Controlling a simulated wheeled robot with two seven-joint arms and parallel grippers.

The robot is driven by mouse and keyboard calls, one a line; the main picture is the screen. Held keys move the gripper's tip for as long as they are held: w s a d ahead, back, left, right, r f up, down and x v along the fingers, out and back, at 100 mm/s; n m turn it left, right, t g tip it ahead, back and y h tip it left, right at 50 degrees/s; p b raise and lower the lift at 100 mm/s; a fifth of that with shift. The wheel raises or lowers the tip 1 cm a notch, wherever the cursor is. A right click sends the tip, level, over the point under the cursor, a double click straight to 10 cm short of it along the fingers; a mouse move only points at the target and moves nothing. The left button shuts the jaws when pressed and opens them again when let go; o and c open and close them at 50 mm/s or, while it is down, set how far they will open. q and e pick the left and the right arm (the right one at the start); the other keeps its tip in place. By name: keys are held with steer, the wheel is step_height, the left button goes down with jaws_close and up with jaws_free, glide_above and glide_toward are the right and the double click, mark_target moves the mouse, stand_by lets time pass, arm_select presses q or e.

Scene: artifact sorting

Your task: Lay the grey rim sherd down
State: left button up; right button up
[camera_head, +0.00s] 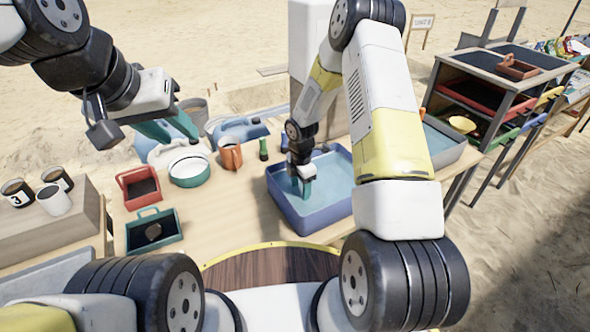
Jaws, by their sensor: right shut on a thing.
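My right gripper (304,190) reaches down into the blue basin (325,228), its teal fingertips low over the pale blue inside. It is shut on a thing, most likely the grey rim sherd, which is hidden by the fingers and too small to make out. I cannot tell whether it touches the basin floor. My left gripper (171,130) is open and empty, its two teal fingers spread above the back left of the table. A brown-grey sherd (153,232) lies in the green tray (168,238) at the front left.
A red tray (129,196), a white-and-green bowl (189,171), an orange mug (230,156) and a small green bottle (263,149) stand left of the basin. Cups (54,201) stand on a wooden block at far left. A rack with coloured trays (485,97) stands at right.

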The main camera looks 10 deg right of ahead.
steer(key=o, duration=1.4)
steer(key=shift+f, duration=0.1)
steer(key=shift+c, duration=0.2)
